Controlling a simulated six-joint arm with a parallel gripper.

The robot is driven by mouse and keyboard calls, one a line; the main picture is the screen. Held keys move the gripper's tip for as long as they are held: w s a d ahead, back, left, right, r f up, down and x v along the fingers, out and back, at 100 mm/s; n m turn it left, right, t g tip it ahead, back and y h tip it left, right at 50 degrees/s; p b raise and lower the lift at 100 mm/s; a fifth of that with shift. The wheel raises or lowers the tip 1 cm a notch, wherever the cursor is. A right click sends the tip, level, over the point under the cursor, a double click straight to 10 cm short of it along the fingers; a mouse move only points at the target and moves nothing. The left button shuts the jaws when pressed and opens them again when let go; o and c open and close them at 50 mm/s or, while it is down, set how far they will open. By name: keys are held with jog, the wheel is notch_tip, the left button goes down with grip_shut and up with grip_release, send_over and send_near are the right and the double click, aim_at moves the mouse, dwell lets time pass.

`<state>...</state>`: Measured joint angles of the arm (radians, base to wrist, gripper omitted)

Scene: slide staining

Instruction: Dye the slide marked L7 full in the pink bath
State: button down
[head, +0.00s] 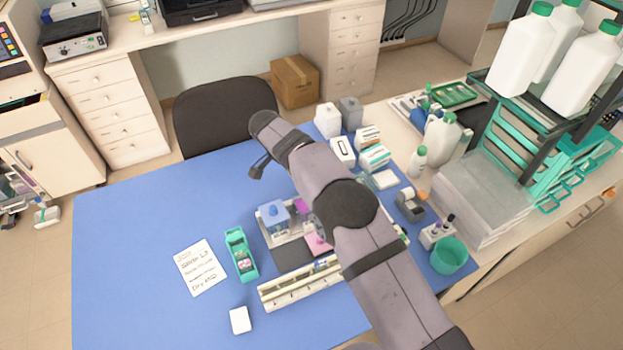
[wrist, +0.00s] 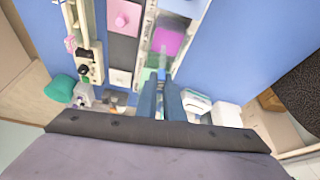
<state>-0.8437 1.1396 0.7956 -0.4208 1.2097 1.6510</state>
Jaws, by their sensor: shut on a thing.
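In the wrist view my gripper (wrist: 161,84) has its two blue fingers close together, shut on a thin pale slide. The slide is barely visible and its mark cannot be read. The gripper is at the near end of the row of baths, past the pink bath (wrist: 168,40). The pink bath stands uncovered, with magenta liquid inside; it also shows in the head view (head: 301,206), partly behind my arm. A pink lid (wrist: 123,18) lies on the dark mat. The head view does not show my gripper.
A cream slide rack (head: 300,284) runs in front of the baths. A green slide holder (head: 240,255) and a handwritten note (head: 201,267) lie to the left. A teal cup (head: 449,255) and white boxes (head: 342,151) stand to the right. The left of the blue table is clear.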

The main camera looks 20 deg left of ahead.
jog(key=shift+w+a+r+m, duration=0.1)
jog(key=shift+a+m, duration=0.2)
jog(key=shift+m, duration=0.3)
jog(key=shift+f, duration=0.25)
jog(key=shift+f+b, duration=2.7)
jog(key=shift+f, duration=1.35)
dwell(3.1)
